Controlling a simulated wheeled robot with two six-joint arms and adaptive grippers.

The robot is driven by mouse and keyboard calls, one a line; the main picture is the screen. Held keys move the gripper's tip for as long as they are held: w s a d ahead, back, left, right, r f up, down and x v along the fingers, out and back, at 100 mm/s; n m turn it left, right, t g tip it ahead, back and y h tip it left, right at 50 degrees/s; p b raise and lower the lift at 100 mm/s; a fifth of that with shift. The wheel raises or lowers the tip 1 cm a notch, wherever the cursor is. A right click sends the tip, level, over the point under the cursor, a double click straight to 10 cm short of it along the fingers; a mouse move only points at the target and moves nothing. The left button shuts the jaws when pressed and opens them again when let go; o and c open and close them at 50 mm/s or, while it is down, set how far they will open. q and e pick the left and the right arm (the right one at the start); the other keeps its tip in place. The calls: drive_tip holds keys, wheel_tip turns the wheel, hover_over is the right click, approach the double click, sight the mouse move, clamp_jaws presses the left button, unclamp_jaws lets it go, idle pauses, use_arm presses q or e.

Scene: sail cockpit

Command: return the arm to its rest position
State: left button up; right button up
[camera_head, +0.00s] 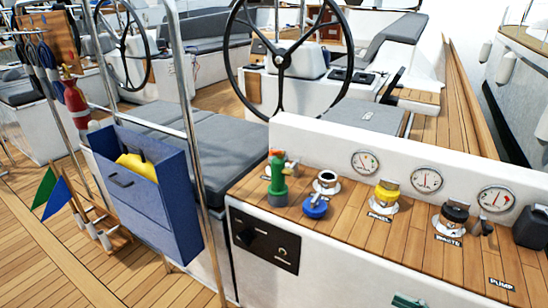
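Neither of my grippers and no arm of mine shows in the head view, so their pose and whether they hold anything is hidden. The wooden console top (345,220) carries several deck fittings. A green fitting with a red top (278,178) stands upright at its left. A metal-rimmed filler (326,182) is beside it, with a blue cap (315,208) just in front. A yellow-capped fitting (385,196) and a black-capped fitting (453,217) are farther right.
Round gauges (427,180) line the white panel behind. A dark container (532,228) stands at the right edge. A blue bin (145,195) holding a yellow item (138,165) hangs left of the console. Metal rails (188,110), flags (56,193) and a steering wheel (282,60) surround it.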

drive_tip(key=s+d+f+n+g+h, duration=0.1)
drive_tip(key=d+f+n+h, duration=0.4)
drive_tip(key=f, duration=0.6)
drive_tip(key=s+d+f+n+g+h, duration=0.1)
drive_tip(key=d+f+n+g+h, duration=0.2)
drive_tip(key=d+f, duration=0.55)
drive_tip(key=s+d+f+n+g+h, duration=0.1)
drive_tip(key=s+d+f+n+h, duration=0.25)
drive_tip(key=f, duration=0.25)
drive_tip(key=s+d+f+n+h, duration=0.2)
drive_tip(key=s+d+f+h, duration=0.1)
drive_tip(key=s+f, duration=0.25)
drive_tip(key=s+a+f+n+g+h, duration=0.2)
drive_tip(key=s+a+f+n+g, duration=0.1)
drive_tip(key=s+f+n, duration=0.65)
drive_tip(key=s+a+f+n+g, duration=0.1)
drive_tip(key=s+a+f, duration=0.5)
drive_tip(key=a, duration=0.4)
drive_tip(key=a+r+y+p, duration=0.2)
drive_tip(key=a, duration=0.3)
use_arm(q)
wheel_tip(320, 180, up, 12)
drive_tip(key=d+p, duration=0.1)
drive_tip(key=p, duration=0.9)
drive_tip(key=shift+w, duration=0.25)
use_arm(e)
wheel_tip(320, 180, up, 11)
drive_tip(key=shift+s+d, duration=0.15)
drive_tip(key=shift+s, duration=0.15)
